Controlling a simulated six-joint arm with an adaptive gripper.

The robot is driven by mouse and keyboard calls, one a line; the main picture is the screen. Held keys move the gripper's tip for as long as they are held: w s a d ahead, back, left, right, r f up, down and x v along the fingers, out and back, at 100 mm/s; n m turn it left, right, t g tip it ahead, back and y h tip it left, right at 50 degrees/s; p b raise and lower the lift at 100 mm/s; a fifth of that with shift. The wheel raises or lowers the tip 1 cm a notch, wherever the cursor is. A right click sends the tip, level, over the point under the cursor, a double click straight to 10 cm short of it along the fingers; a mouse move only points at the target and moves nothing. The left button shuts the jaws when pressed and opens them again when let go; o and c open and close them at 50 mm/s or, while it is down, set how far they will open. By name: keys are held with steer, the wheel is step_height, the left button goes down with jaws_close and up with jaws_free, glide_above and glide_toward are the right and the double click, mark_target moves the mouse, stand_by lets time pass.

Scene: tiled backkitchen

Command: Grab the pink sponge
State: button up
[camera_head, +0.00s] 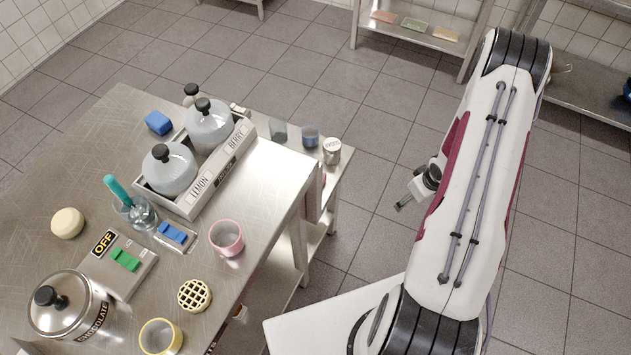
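A flat pinkish-orange block (383,16), which looks like the pink sponge, lies on the low shelf (394,36) at the top of the view. It is at the left of a row, with a green block (415,24) and a pale yellow block (445,35) to its right. My gripper (400,207) is partly visible beside my arm, over the floor, far from the shelf. The arm hides part of it, and I cannot tell whether its fingers are open. I see nothing held in it.
A steel table (262,190) at left holds jars in a grey caddy (187,208), a pink cup (226,244), a yellow cup (160,340), a chocolate pot (62,318) and a switch box (137,276). Open tiled floor (310,65) lies between table and shelf.

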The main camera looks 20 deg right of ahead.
steer(key=w+a+f+n+t+y, duration=0.3)
steer(key=a+f+t+y, duration=0.25)
steer(key=a+f, duration=0.55)
steer(key=w+a+r+n+t+y, duration=0.1)
steer(key=a+r+n+t+y, duration=0.1)
steer(key=a+r+y, duration=0.2)
steer(key=w+a+r+n+t+y, duration=0.1)
steer(key=a+r+n+t+y, duration=0.1)
steer(key=r, duration=0.9)
steer(key=shift+w+a+r+y, duration=0.25)
steer(key=shift+w+a+y, duration=0.05)
steer(key=shift+a+y, duration=0.6)
steer(key=shift+a+t, duration=0.1)
steer(key=shift+t, duration=0.15)
steer(key=shift+x, duration=1.3)
steer(key=shift+w, duration=0.1)
steer(key=shift+x, duration=2.5)
